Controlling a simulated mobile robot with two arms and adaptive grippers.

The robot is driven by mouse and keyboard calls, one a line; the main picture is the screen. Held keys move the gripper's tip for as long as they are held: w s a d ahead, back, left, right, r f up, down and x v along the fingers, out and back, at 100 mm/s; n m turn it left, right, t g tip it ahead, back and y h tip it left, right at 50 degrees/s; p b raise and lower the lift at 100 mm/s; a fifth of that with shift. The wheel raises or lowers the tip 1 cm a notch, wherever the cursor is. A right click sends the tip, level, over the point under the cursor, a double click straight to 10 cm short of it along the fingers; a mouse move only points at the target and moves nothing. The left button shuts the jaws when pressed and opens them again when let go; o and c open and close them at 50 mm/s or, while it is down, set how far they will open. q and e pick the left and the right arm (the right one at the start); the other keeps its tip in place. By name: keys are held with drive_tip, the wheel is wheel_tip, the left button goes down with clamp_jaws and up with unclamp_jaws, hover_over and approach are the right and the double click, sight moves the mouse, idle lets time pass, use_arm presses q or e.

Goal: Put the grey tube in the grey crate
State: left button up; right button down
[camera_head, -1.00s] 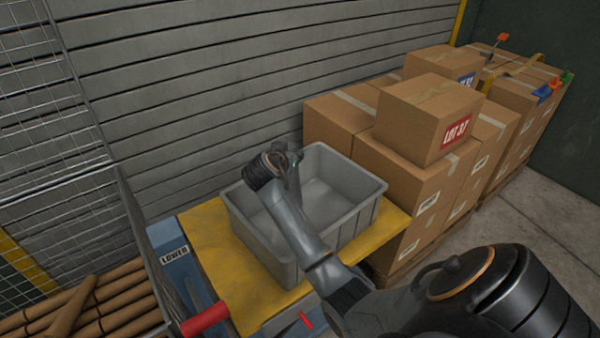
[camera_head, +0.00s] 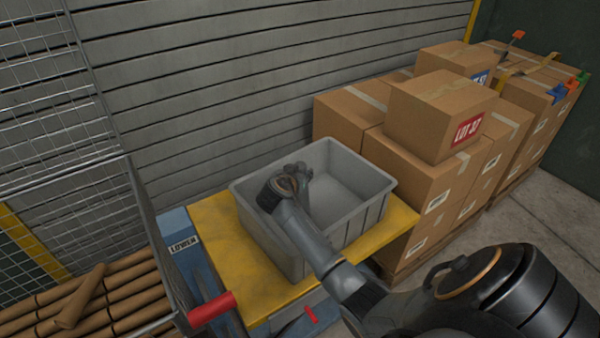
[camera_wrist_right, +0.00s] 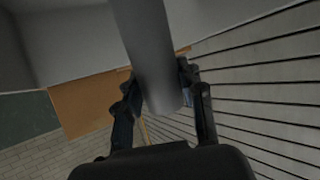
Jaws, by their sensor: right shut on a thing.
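The grey crate (camera_head: 354,228) stands open on a yellow platform, and the part of its inside that I see is empty. My right gripper (camera_head: 299,177) is over the crate's opening, near its back left part, with my arm crossing the front rim. In the right wrist view the grey tube (camera_wrist_right: 148,45) is between the two fingers of my right gripper (camera_wrist_right: 158,88), which is shut on it. In the head view the tube is hidden or too small to make out. My left gripper is not in view.
The yellow platform (camera_head: 222,240) bears the crate. Stacked cardboard boxes (camera_head: 435,118) stand close on the right. A slatted wall (camera_head: 230,80) is behind.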

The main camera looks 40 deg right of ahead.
drive_tip(key=c, duration=0.8)
unclamp_jaws()
drive_tip(key=shift+r+p, duration=0.2)
drive_tip(key=shift+p, duration=0.1)
drive_tip(key=v, duration=1.2)
drive_tip(key=shift+f, duration=0.1)
